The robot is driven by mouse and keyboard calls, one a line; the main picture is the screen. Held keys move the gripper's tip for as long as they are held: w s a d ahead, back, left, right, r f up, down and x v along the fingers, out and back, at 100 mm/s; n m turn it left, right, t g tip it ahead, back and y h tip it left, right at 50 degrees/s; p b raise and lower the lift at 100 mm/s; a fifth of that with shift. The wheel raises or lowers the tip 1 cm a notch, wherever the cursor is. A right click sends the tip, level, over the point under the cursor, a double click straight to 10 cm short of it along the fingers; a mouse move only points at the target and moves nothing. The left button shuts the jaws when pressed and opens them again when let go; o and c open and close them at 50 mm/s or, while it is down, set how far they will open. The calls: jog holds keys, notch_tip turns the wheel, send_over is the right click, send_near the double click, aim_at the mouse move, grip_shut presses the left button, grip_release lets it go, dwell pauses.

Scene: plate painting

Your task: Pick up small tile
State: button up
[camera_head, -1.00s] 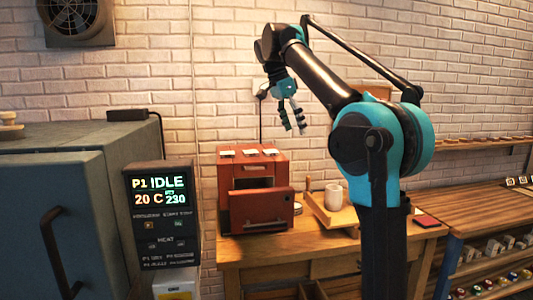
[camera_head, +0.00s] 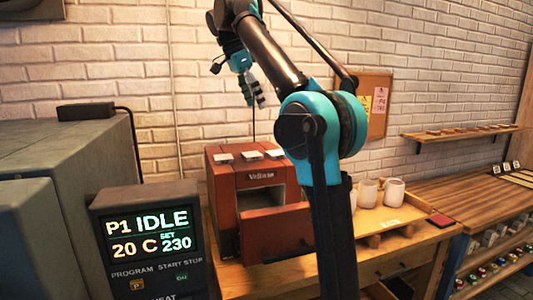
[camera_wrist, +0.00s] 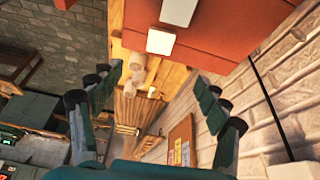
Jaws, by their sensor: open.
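Several small white tiles lie on top of the red-brown kiln box (camera_head: 222,185), among them a left one (camera_head: 223,157), a middle one (camera_head: 252,155) and a right one (camera_head: 274,154). Two pale tiles show in the wrist view, one at the top (camera_wrist: 178,11) and one below it (camera_wrist: 160,41). My gripper (camera_head: 254,97) hangs above the box in the head view, apart from the tiles. In the wrist view my gripper (camera_wrist: 156,85) has its fingers spread wide with nothing between them. I cannot tell which tile is meant.
The box's front door (camera_head: 275,235) hangs open. Pale cups (camera_head: 394,192) stand on a wooden tray to its right, and a flat red piece (camera_head: 440,220) lies near the table edge. A grey cabinet with a display (camera_head: 150,240) stands at the left. A brick wall (camera_head: 420,60) is behind.

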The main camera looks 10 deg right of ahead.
aim_at(275, 152)
jog(key=x, duration=1.7)
jog(key=shift+f, duration=0.15)
jog(key=c, duration=1.3)
jog(key=shift+w, duration=0.1)
notch_tip(275, 152, up, 20)
